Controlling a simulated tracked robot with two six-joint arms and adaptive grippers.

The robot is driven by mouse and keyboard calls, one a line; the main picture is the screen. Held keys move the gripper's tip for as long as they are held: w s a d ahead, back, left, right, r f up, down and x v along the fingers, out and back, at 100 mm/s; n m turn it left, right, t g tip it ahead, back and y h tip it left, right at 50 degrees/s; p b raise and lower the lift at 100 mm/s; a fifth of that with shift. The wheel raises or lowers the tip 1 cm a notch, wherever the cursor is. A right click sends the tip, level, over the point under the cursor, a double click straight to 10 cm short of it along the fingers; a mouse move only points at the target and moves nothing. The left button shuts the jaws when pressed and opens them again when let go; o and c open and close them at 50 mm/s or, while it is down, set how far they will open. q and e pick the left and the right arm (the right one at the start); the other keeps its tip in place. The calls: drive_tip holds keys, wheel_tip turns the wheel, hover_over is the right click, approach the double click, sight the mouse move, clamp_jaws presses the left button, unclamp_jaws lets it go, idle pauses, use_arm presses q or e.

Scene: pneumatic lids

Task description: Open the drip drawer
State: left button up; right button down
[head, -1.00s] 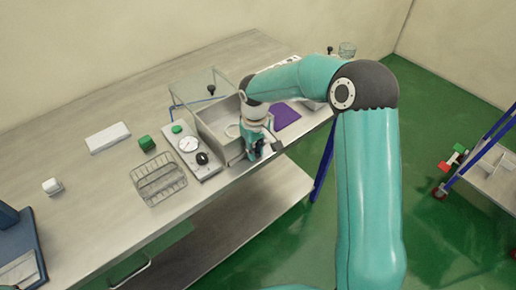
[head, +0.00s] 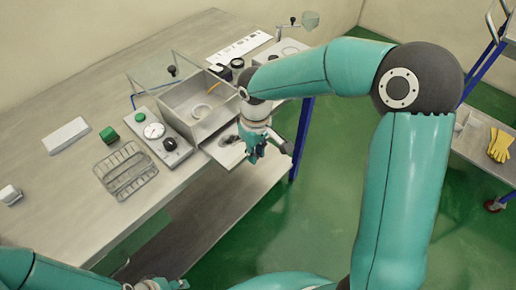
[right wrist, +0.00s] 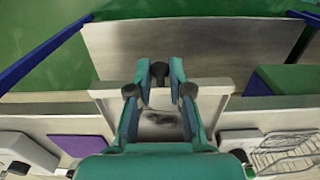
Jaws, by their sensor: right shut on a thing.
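The drip drawer (head: 222,151) is a pale shallow tray that sticks out past the table's front edge from under the grey open-topped box (head: 183,125). In the right wrist view the drawer (right wrist: 213,105) shows a dark patch on its floor. My right gripper (head: 254,158) is at the drawer's front. In the right wrist view its fingertips (right wrist: 160,72) are shut on a dark knob (right wrist: 159,69) at the drawer's front edge. My left arm's end (head: 160,284) shows only in part at the bottom edge; its jaws are not clear.
A panel with a dial (head: 154,131) and a wire basket (head: 125,171) stand left of the box. A trolley with yellow gloves (head: 500,146) is at right. Floor is free before the table.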

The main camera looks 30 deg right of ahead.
drive_tip(key=c, duration=1.1)
unclamp_jaws()
drive_tip(key=shift+o, duration=0.2)
wheel_tip(320, 180, up, 12)
